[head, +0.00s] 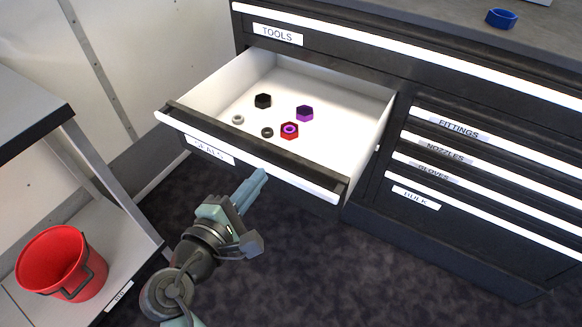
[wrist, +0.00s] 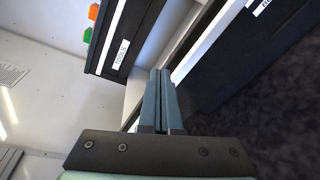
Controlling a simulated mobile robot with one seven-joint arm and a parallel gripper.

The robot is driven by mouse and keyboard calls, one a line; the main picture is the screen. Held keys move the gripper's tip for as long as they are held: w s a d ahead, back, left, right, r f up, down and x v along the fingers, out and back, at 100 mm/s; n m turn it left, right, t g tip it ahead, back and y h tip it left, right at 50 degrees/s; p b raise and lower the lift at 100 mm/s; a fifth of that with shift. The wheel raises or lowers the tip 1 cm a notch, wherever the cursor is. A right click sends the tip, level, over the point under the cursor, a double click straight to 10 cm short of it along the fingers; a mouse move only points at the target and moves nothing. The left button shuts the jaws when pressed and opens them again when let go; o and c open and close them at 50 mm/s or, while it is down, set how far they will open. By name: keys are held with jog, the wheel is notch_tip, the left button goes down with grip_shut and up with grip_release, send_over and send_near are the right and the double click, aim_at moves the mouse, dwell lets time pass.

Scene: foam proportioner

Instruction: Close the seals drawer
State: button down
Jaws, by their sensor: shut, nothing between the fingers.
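The seals drawer (head: 250,158) is pulled out of the dark cabinet in the head view. Its white inside shows, and its dark front carries a partly covered label and a white strip. Small rings and hex nuts lie in it, black, grey, red and purple. My gripper (head: 262,174) is shut and empty, with its fingertips at the lower edge of the drawer front. I cannot tell whether they touch it. In the wrist view my shut fingers (wrist: 159,75) point toward the drawer, which is seen only in part.
The tools drawer (head: 278,35) above is shut. The fittings, nozzles, gloves and bulk drawers (head: 440,150) at the right are shut. A red bucket (head: 62,265) stands on a shelf at the left. Dark floor is free in front.

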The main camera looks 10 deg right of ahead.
jog(key=s+a+f+n+h+p, duration=0.1)
jog(key=s+f+n+h+p, duration=0.2)
jog(key=s+f+n, duration=0.65)
jog(key=w+d+r+n+b, duration=0.2)
jog(key=w+d+b, duration=0.1)
jog(key=w+d, duration=0.4)
jog(key=w, duration=0.3)
jog(key=shift+d+r+t, duration=0.25)
jog(key=shift+d+t, duration=0.05)
jog(key=shift+t, duration=0.1)
